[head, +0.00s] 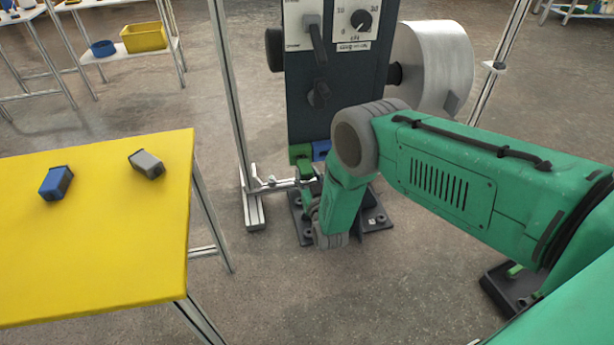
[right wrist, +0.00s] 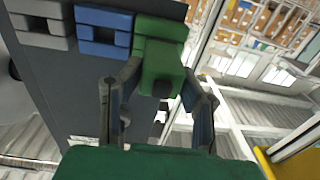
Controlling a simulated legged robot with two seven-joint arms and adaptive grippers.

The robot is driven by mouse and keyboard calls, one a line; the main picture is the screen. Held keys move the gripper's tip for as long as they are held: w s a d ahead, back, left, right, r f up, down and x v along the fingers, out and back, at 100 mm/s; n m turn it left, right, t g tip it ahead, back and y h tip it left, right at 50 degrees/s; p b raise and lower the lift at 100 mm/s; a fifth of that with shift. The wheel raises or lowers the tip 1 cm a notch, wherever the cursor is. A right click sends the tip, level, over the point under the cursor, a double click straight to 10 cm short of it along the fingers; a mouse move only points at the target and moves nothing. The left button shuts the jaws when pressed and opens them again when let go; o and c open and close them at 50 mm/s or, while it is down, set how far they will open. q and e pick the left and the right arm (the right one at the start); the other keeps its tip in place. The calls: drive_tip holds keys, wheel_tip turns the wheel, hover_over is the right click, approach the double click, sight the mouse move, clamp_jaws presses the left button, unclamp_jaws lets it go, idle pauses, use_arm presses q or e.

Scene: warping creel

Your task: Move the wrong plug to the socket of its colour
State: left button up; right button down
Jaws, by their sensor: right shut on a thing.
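My right gripper (right wrist: 150,92) is shut on a green plug (right wrist: 162,68), with one finger on each side of it. The plug is right at the green socket (right wrist: 160,27); I cannot tell how deep it sits. In the right wrist view, a blue socket (right wrist: 103,30) and a grey socket (right wrist: 38,22) are beside the green one, with no plug visible in them. In the head view, the green socket (head: 300,151) and blue socket (head: 321,150) show at the panel's foot; my arm hides the grey one. A blue plug (head: 56,183) and a grey plug (head: 147,164) lie on the yellow table.
The yellow table (head: 110,240) is at the left, mostly bare. The dark control panel (head: 335,95) has a lever and a knob, with a white roll (head: 435,65) to its right. A metal post (head: 238,110) stands left of the panel.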

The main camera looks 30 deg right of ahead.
drive_tip(key=shift+w+d+b, duration=0.15)
drive_tip(key=shift+w+b, duration=0.25)
drive_tip(key=shift+w, duration=0.25)
drive_tip(key=c, duration=0.8)
unclamp_jaws()
drive_tip(key=p+v, duration=0.4)
drive_tip(key=v, duration=0.2)
drive_tip(key=shift+s, duration=0.45)
drive_tip(key=shift+s, duration=0.1)
drive_tip(key=v, duration=1.2)
drive_tip(key=shift+f, duration=0.1)
